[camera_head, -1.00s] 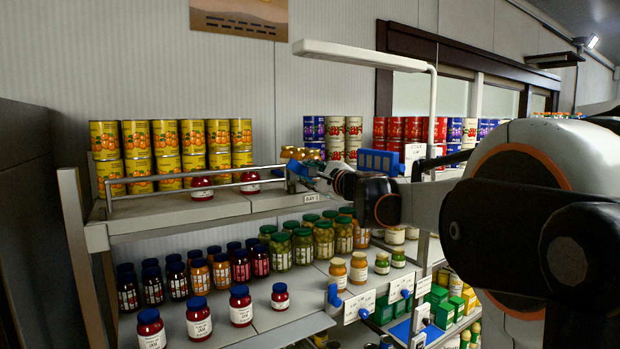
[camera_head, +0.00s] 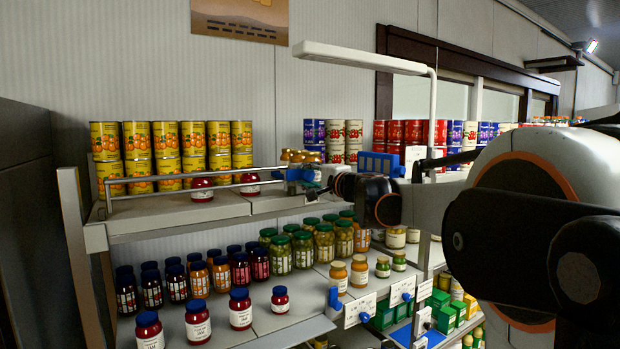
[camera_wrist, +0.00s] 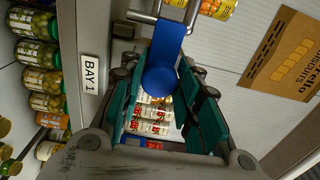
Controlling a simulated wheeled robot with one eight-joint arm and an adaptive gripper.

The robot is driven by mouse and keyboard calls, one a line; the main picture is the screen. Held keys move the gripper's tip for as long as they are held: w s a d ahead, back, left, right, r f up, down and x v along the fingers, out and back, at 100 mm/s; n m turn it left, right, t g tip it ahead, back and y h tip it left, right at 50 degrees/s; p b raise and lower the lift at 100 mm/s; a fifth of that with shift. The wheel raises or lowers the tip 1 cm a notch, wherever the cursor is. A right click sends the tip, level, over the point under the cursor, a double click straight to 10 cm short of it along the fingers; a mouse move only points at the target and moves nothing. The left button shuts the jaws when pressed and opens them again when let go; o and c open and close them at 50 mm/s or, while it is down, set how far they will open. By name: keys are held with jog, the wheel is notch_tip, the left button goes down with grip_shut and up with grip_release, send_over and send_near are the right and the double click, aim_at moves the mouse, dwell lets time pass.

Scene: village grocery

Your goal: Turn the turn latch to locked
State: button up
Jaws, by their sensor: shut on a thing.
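The turn latch (camera_wrist: 167,45) is a blue lever with a rounded end, beside the end of a metal rail in the wrist view. My gripper (camera_wrist: 165,85) has its teal fingers on either side of the lever's rounded end and is shut on it. In the head view the blue latch (camera_head: 298,174) shows small at the right end of the upper shelf's rail, lying roughly level, with my gripper (camera_head: 320,180) at its right. My gripper partly covers it there, and I cannot read a locked mark.
The metal rail (camera_head: 190,187) runs along the upper shelf in front of yellow cans (camera_head: 165,139) and two red jars. A BAY 1 label (camera_wrist: 91,72) is left of the latch in the wrist view. Jars (camera_head: 240,309) fill the shelf below. A lamp post (camera_head: 433,120) rises behind my arm.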

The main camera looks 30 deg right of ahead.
jog(key=shift+f, duration=0.1)
dwell(0.3)
jog(key=o, duration=1)
jog(key=shift+o, duration=0.2)
